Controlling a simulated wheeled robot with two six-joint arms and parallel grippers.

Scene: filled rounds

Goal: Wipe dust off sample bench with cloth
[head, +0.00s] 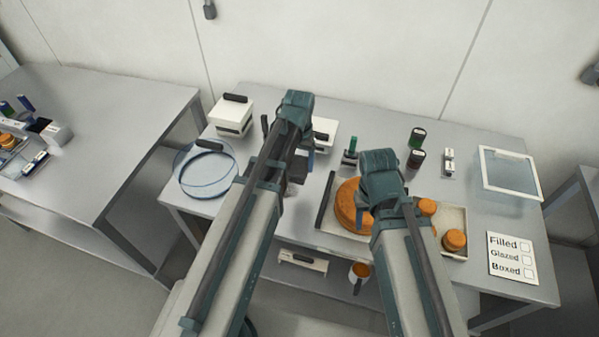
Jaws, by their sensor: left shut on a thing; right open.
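The sample bench (480,190) is the grey table in the middle and right of the head view. My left gripper (297,168) is low over its left part, mostly hidden by my own arm. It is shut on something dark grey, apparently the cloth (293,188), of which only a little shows. I cannot tell whether it touches the bench top. My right gripper (364,215) is open above a large orange round (347,205), partly hidden behind its own wrist. I cannot make out any dust on the visible bench top.
A tray (461,217) holds smaller orange rounds (454,240). A clear round cover (205,175), a white box (233,115), dark jars (417,138), a framed clear lid (510,172) and a checklist card (512,258) stand around. Another table (90,130) is at left.

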